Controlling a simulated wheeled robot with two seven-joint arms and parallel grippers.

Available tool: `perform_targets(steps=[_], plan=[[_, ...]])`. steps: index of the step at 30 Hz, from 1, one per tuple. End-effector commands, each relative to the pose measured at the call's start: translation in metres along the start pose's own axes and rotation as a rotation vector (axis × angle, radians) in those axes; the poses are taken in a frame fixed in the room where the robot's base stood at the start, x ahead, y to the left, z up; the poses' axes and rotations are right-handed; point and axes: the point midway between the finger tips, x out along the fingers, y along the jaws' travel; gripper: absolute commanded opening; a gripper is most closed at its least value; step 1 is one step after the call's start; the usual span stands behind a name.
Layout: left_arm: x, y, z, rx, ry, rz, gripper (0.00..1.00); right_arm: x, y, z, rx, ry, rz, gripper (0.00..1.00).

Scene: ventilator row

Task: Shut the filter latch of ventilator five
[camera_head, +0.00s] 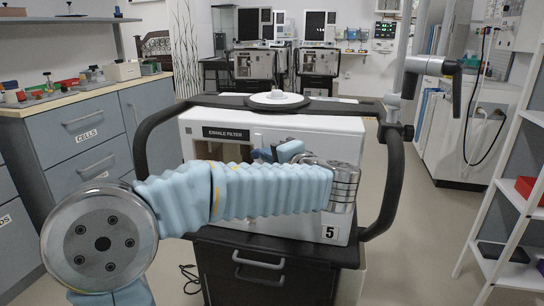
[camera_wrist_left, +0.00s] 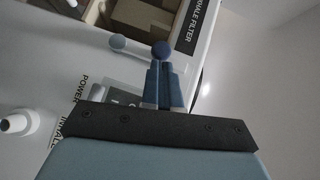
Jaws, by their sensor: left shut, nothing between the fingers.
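Ventilator five (camera_head: 340,135) is a white box with a "5" label at its lower right. A pale lever with a rounded end, seemingly the latch (camera_wrist_left: 118,42), sticks out below the bay and runs toward my fingertips. My left gripper (camera_head: 258,155) is at the ventilator's front, partly hidden behind my arm. In the left wrist view its blue fingers (camera_wrist_left: 163,75) are together and empty, by a dark blue ball. I cannot tell whether they touch the lever.
A black rail (camera_head: 393,190) curves around the ventilator, with a clamp handle (camera_head: 452,80) at right. A drawer counter (camera_head: 85,130) stands left, a white shelf rack (camera_head: 505,180) right. More ventilators (camera_head: 255,65) stand behind. A white port (camera_wrist_left: 18,124) protrudes near the POWER label.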

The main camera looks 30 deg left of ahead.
Motion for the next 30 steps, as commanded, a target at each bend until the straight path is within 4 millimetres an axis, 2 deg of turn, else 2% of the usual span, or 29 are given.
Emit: perform_targets(steps=[20,30], plan=[[0.004,-0.005,0.005,-0.072,-0.002,0.07,0.0,0.004,0.003,-0.001,0.002,0.002,0.002,0.0],[0.014,-0.012,0.015,-0.21,-0.003,0.203,0.0,0.012,0.009,-0.002,0.006,0.006,0.006,0.0]])
